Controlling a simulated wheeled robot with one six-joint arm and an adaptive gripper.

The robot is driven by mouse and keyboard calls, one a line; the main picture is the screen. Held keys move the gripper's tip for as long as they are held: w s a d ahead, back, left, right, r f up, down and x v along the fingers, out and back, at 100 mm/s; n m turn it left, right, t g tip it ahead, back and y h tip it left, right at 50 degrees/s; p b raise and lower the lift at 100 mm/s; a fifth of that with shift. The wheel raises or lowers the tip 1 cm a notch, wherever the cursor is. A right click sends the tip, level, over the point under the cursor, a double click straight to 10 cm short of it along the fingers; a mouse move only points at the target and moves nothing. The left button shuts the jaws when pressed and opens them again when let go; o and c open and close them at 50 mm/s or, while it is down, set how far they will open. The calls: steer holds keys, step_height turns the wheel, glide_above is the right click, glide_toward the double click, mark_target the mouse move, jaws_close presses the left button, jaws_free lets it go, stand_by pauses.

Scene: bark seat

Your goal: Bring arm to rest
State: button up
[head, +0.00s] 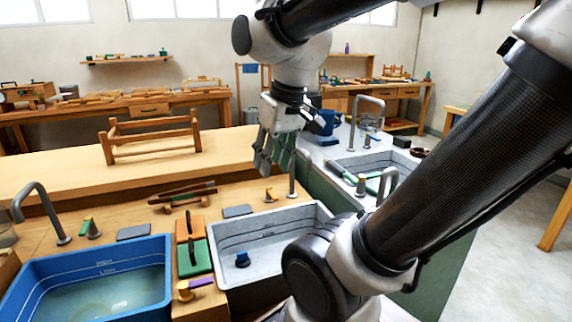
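My gripper (274,158) hangs from my arm in the upper middle of the head view, pointing down. It is in front of the wooden bench top, above and behind the grey basin. Its fingers look dark and greenish and overlap the background, so I cannot tell how far apart they are or whether anything is between them. My arm crosses the right half of the picture and hides part of the grey basin and the floor behind it.
A blue tub (30,284) with water is at the lower left. A wooden frame (152,136) stands on the bench (60,180). A blue mug (327,122) and taps stand near my gripper.

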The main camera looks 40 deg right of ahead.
steer(key=s, duration=0.2)
steer(key=s+d+t, duration=0.1)
steer(key=shift+s+f, duration=0.1)
steer(key=shift+f, duration=0.2)
